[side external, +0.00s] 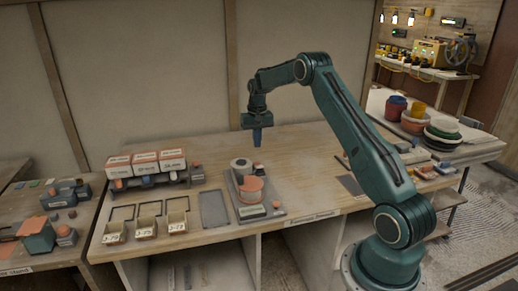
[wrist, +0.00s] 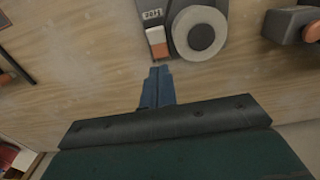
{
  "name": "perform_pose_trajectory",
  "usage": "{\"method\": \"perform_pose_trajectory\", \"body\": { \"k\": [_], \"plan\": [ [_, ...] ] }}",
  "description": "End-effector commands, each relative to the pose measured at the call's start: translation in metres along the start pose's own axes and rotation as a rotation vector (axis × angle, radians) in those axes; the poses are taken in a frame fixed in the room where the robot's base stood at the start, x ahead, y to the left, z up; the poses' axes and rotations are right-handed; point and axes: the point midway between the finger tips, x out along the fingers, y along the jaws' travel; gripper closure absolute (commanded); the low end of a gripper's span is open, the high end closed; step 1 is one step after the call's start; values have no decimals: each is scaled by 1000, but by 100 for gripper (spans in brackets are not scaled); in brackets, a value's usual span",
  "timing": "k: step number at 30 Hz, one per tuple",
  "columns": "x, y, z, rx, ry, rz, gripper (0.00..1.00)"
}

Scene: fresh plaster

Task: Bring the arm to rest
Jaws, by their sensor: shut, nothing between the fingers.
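My gripper (side external: 257,138) hangs from my dark green arm above the wooden bench (side external: 310,150). Its blue fingers point down and are together, with nothing between them. In the wrist view the closed fingers (wrist: 157,86) show over bare wood, just short of a grey device with a pale ring (wrist: 199,33) and an orange-and-white block (wrist: 157,42).
Three labelled boxes (side external: 145,162) stand on a rack at the bench's left. Small bins (side external: 147,228) and a flat grey plate (side external: 214,208) lie near the front edge. The bench middle behind the tray is clear.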

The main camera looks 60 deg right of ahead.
Motion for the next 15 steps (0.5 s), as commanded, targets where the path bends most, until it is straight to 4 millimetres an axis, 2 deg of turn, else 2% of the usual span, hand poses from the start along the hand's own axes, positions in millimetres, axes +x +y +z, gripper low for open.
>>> {"method": "perform_pose_trajectory", "body": {
  "k": [9, 15],
  "plan": [
    [-2, -1, 1, -2, 1, 0, 100],
    [-19, -10, 9, -25, 16, -3, 100]
  ]
}}
